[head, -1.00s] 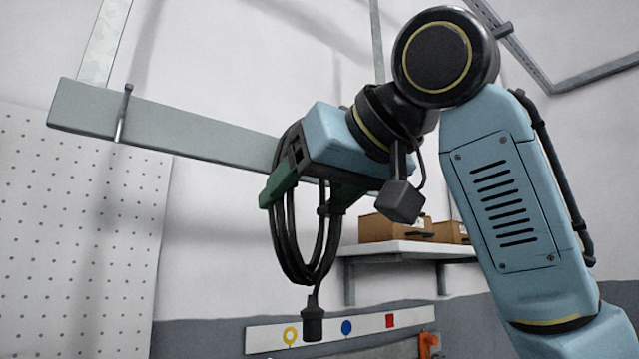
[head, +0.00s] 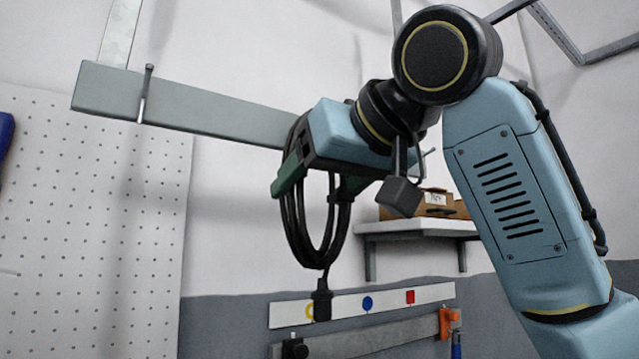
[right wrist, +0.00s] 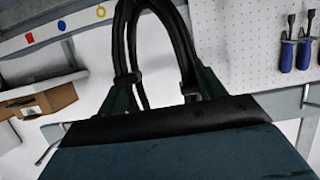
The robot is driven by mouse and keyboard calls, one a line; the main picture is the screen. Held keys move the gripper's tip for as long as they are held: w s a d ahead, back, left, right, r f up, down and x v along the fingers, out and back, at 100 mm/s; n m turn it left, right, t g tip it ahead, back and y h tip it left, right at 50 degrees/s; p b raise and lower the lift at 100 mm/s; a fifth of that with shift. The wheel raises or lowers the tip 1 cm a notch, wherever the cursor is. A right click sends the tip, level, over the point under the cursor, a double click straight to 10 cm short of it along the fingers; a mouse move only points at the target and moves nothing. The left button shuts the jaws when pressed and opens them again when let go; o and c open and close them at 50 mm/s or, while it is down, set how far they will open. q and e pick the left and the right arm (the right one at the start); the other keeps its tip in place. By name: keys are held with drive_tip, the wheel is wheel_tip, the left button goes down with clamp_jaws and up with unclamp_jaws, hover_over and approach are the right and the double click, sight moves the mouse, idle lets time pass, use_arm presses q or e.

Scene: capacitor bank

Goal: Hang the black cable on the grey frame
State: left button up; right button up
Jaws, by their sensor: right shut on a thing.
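The black cable (head: 295,228) is coiled in long loops that hang down, with a dark plug (head: 322,300) at the lower end. My right gripper (head: 320,181), with green fingers, is shut on the upper part of the coil. In the right wrist view the loops (right wrist: 131,45) rise between the green fingers (right wrist: 165,92). The grey frame (head: 200,112) is a flat horizontal bar with an upright metal peg (head: 146,95) near its left end. The gripper covers the bar's right part; I cannot tell the gap between them. The cable is well right of this peg. My left gripper is not in view.
A white pegboard (head: 95,210) stands at the left. A shelf (head: 415,228) with cardboard boxes (head: 440,204) is behind my right arm. A white strip with coloured marks (head: 385,301) is low on the wall. Tools (right wrist: 288,50) hang on the pegboard in the right wrist view.

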drive_tip(key=shift+f, duration=0.2)
drive_tip(key=o, duration=1)
drive_tip(key=shift+r, duration=0.1)
